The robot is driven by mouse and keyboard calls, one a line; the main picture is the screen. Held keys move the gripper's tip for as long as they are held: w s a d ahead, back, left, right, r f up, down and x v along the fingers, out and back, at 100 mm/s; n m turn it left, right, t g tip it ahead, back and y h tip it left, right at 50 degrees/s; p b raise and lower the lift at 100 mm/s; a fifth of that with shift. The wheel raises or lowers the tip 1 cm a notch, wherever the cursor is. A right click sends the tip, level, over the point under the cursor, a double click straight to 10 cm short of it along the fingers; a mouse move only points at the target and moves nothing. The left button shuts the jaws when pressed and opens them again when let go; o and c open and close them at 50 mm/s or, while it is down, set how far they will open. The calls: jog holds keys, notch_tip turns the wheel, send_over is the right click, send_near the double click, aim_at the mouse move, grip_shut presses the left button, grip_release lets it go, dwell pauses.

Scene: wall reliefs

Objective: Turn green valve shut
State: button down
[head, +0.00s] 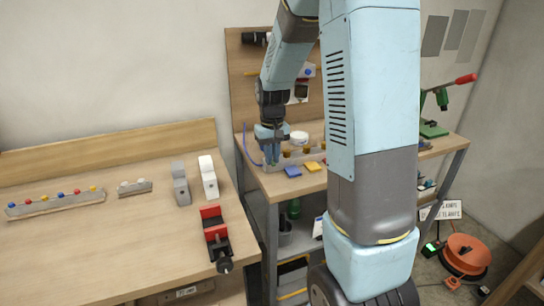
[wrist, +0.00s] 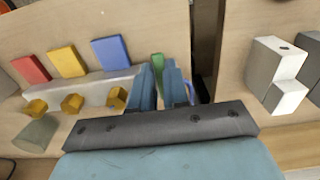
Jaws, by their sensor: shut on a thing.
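My gripper (head: 270,155) points down at the left end of a pale bar (head: 300,157) on the rear workbench. In the wrist view its two blue fingers (wrist: 162,88) are shut on the green valve's flat handle (wrist: 157,62), whose top shows between and beyond the fingertips. The fingers hide the lower part of the handle and the valve body, so its angle is hard to tell. Blue (wrist: 110,53), yellow (wrist: 67,62) and red (wrist: 31,69) handles stand in a row beside it along the same bar.
Several brass-coloured knobs (wrist: 73,103) sit along the bar, close to my fingers. White (head: 208,177) and grey (head: 181,184) blocks and a red-black vise (head: 216,238) stand on the left bench (head: 120,245). A dark gap separates the benches. A green press (head: 432,128) stands far right.

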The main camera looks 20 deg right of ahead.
jog(key=shift+w+r, duration=0.1)
jog(key=shift+w, duration=0.05)
jog(key=c, duration=1.1)
grip_release()
notch_tip(320, 180, up, 14)
jog(key=shift+f, duration=0.2)
jog(key=s+a+r+t, duration=0.1)
jog(key=s+r+t, duration=0.1)
jog(key=s, duration=0.6)
jog(key=s+a+r+t, duration=0.1)
jog(key=s, duration=0.7)
jog(key=s+a+r+t, duration=0.1)
jog(key=s+r+t, duration=0.1)
jog(key=s, duration=0.6)
jog(key=shift+s+a+r+t, duration=0.3)
jog(key=shift+s+r, duration=0.05)
